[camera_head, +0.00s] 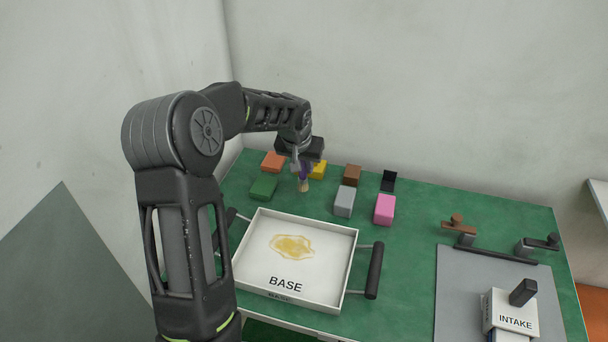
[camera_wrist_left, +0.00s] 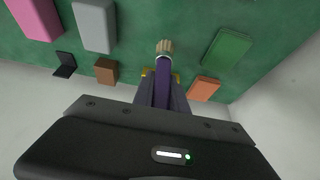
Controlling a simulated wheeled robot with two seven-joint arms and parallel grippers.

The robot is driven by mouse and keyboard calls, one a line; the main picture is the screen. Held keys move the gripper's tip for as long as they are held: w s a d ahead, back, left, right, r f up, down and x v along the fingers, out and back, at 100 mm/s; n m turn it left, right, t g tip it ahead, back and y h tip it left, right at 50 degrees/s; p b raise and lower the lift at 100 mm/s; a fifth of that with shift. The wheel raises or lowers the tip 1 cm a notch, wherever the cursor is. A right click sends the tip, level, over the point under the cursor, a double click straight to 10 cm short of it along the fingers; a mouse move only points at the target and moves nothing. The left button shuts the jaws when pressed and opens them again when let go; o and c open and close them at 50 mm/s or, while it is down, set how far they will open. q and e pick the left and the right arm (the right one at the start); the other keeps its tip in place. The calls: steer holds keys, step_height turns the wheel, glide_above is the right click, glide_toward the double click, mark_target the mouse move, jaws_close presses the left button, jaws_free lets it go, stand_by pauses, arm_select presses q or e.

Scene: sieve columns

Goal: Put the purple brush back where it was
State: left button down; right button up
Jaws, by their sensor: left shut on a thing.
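The purple brush (camera_head: 303,174) has a purple handle and pale bristles that point down. My left gripper (camera_head: 301,161) is shut on its handle and holds it over the back left of the green table, among the coloured blocks. In the left wrist view the brush (camera_wrist_left: 163,66) shows between the fingers of the gripper (camera_wrist_left: 163,88), bristles away from the gripper. A yellow block (camera_head: 318,169) is partly hidden behind the gripper and brush. I cannot tell whether the bristles touch the table. My right gripper is not in view.
Orange (camera_head: 273,161), green (camera_head: 263,187), brown (camera_head: 352,174), grey (camera_head: 344,201) and pink (camera_head: 384,209) blocks and a black holder (camera_head: 388,181) stand around. A white BASE tray (camera_head: 304,300) with yellow grains is in front. An INTAKE box (camera_head: 512,312) stands at right.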

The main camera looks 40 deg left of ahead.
mark_target(304, 174)
arm_select(q)
steer(key=shift+f, duration=1.75)
steer(key=shift+f, duration=0.1)
steer(key=shift+f, duration=0.15)
steer(key=c, duration=1.3)
jaws_free()
steer(key=shift+r, duration=0.2)
steer(key=shift+r, duration=0.15)
steer(key=v, duration=1.2)
steer(key=shift+d, duration=0.1)
